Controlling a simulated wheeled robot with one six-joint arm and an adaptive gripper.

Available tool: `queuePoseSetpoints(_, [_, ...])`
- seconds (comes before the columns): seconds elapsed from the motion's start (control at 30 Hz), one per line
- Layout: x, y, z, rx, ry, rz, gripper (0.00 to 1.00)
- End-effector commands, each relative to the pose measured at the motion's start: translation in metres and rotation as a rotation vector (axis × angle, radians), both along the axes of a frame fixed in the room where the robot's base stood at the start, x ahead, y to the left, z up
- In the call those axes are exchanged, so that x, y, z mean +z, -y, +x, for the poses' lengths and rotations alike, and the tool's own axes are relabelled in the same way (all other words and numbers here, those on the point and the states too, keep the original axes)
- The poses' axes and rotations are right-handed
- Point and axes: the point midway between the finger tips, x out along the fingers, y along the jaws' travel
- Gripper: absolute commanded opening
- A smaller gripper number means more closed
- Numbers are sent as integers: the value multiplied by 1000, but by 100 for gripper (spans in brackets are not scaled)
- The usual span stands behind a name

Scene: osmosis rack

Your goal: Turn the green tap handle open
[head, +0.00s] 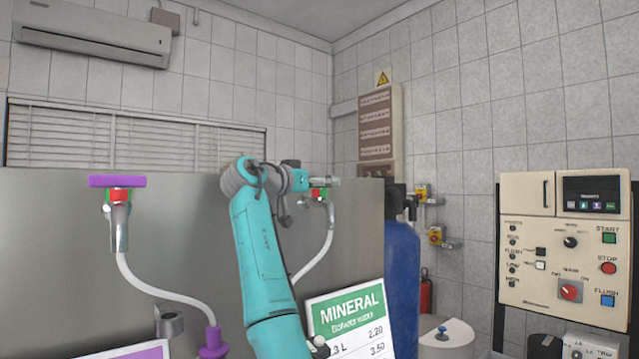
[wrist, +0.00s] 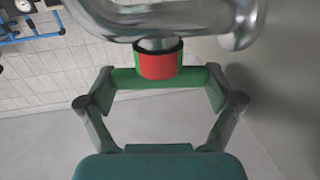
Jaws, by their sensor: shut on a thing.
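The green tap handle (wrist: 190,78) is a bar running left to right in the wrist view, below a red and green collar (wrist: 158,65) on a chrome tap (wrist: 105,22). My gripper (wrist: 159,88) has one finger at each end of the bar and is shut on it. In the head view my gripper (head: 322,183) is at the right-hand tap (head: 330,211), above the MINERAL sign. There the handle is mostly hidden by the gripper; a little green and red shows. No water flow is visible.
A second tap with a purple handle (head: 117,181) stands at the left. A white hose (head: 317,258) hangs from the right-hand tap. The MINERAL sign (head: 346,315), a blue tank (head: 403,285) and a control panel (head: 565,250) are to the right.

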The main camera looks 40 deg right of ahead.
Motion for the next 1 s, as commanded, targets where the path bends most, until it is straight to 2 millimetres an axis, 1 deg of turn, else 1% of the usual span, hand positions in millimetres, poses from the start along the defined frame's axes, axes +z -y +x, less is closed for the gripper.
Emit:
queuePoseSetpoints(0.2, [-1,0,2,-104,-6,2,56])
queuePoseSetpoints(0.4, [-1,0,1,-164,-4,0,56])
queuePoseSetpoints(1.0, [-1,1,-1,-198,-3,-4,56])
